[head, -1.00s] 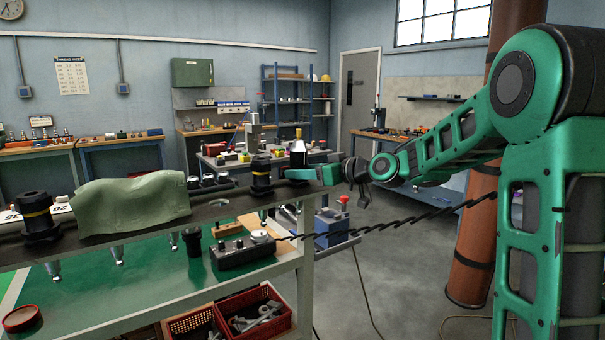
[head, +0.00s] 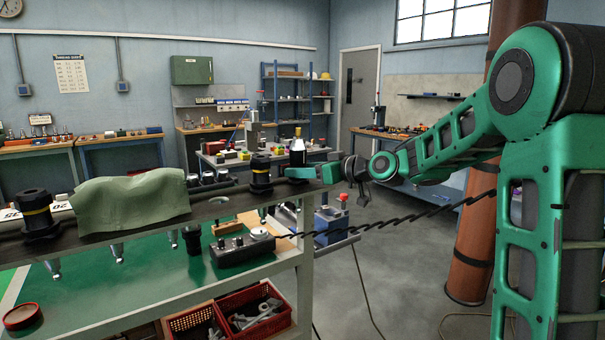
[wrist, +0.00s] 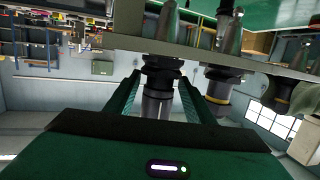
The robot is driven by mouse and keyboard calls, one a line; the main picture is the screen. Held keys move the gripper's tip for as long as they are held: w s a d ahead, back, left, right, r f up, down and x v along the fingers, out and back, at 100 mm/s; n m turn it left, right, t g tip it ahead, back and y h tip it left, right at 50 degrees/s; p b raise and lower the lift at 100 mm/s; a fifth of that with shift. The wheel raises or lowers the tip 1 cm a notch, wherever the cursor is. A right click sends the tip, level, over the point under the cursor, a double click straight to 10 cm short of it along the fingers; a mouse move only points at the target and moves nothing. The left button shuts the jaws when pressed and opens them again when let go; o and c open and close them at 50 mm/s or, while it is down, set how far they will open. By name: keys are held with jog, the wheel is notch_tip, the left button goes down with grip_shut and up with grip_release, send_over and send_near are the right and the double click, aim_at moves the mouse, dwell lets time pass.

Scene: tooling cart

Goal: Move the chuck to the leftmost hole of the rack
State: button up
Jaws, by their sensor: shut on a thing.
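The chuck (wrist: 158,92), a dark-flanged holder with a grey-silver body, is between the two green fingers of my gripper (wrist: 160,100). In the head view my gripper (head: 312,173) is at the right end of the rack (head: 222,206), shut on the chuck (head: 298,158), which stands upright. In the upside-down wrist view a silver taper shows past the rack, in line with the chuck. I cannot tell whether the flange touches the rack. The rack's left end is cut off by the picture edge.
A black holder with a yellow band (head: 38,215) stands at the rack's left, another (head: 261,174) beside my gripper. A green cloth (head: 130,202) covers the rack's middle, with tapers below it. A control box (head: 243,249) and red crates (head: 250,312) are below.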

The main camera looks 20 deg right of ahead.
jog(key=o, duration=1.6)
jog(key=shift+f, duration=0.15)
jog(key=v, duration=1.1)
jog(key=s+d+f+m+g+h, duration=0.2)
jog(key=s+d+f+g+h, duration=0.1)
jog(key=s+f, duration=0.4)
jog(key=s+d+f+m+g+h, duration=0.3)
jog(key=s+f, duration=0.3)
jog(key=f, duration=0.1)
jog(key=s+d+f+m+g, duration=0.1)
jog(key=s+f+m+g, duration=0.1)
jog(key=s, duration=0.7)
jog(key=s+d+f+m+g+h, duration=0.1)
jog(key=s+d+f+m+g, duration=0.1)
jog(key=s, duration=0.7)
jog(key=s+d+f+m+g+h, duration=0.1)
jog(key=s+d+f+m+g, duration=0.1)
jog(key=s, duration=0.7)
notch_tip(320, 180, down, 2)
jog(key=shift+s+f+m+g, duration=0.1)
jog(key=shift+m+g, duration=0.5)
jog(key=shift+m, duration=0.4)
